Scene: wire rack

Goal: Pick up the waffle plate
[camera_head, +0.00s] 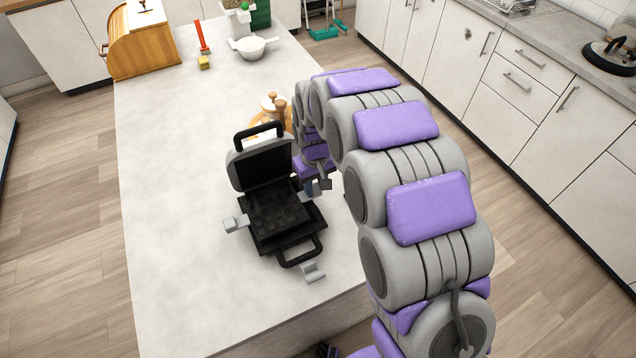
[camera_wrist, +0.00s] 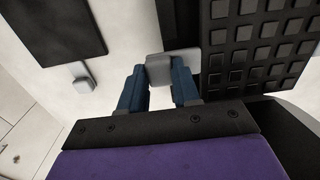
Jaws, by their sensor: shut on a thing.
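The waffle maker (camera_head: 262,172) stands open on the counter, its black lid tilted up. The dark gridded waffle plate (camera_head: 277,206) is at its base; I cannot tell whether it is lifted clear. A light grey tab (camera_head: 236,223) sticks out at the left. My gripper (camera_head: 313,187) is at the right side of the waffle maker, partly hidden by my arm. In the wrist view, the blue fingers of my gripper (camera_wrist: 172,78) are shut on a grey tab (camera_wrist: 172,61) beside the gridded waffle plate (camera_wrist: 262,48).
The pale counter (camera_head: 170,180) is clear to the left. Behind the waffle maker are a wooden board with jars (camera_head: 272,106), a white bowl (camera_head: 251,47), a red-handled brush (camera_head: 202,45) and a wooden bread box (camera_head: 145,45). A grey latch (camera_head: 313,272) lies near the front handle (camera_head: 301,253).

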